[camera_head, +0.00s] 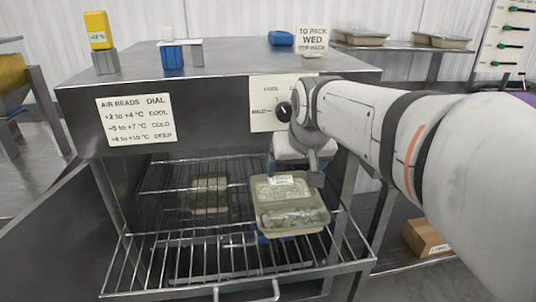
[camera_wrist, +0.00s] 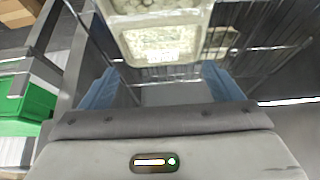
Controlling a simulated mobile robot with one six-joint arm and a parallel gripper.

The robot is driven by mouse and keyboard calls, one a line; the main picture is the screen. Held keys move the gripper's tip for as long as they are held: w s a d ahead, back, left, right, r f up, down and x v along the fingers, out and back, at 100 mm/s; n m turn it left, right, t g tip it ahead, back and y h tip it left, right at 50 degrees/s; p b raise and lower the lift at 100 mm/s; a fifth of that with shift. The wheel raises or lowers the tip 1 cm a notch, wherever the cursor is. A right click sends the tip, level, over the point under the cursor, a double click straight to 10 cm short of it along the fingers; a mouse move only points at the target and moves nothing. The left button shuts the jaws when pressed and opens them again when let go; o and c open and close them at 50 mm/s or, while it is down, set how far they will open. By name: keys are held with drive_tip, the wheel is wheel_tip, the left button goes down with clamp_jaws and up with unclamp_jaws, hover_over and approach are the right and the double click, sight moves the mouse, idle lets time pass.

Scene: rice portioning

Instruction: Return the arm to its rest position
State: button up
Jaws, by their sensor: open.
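My gripper (camera_wrist: 160,82) is open in the wrist view, its two blue fingers apart with no object between them. A clear-lidded food tray (camera_head: 290,205) with a white label rests on the wire rack (camera_head: 160,245). The tray also shows in the wrist view (camera_wrist: 160,18), just beyond the fingers, apart from them as far as I can tell. In the head view my arm reaches in from the right, its wrist bent down in front of the cabinet behind the tray. The gripper there is mostly hidden by my wrist and the tray.
The metal cabinet (camera_head: 215,95) stands open with its rack pulled out. A second tray (camera_head: 209,194) sits deeper on the rack. A dial (camera_head: 284,112) is on the cabinet front, close to my arm. A yellow gauge (camera_head: 98,30) stands on top. A cardboard box (camera_head: 425,236) is low right.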

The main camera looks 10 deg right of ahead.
drive_tip(key=shift+s+r, duration=0.1)
drive_tip(key=shift+r, duration=0.05)
drive_tip(key=s+f+g+p, duration=0.2)
drive_tip(key=s+g+p, duration=0.1)
drive_tip(key=s+p, duration=0.8)
drive_tip(key=s, duration=0.4)
drive_tip(key=shift+s+f, duration=0.25)
drive_tip(key=shift+c, duration=0.2)
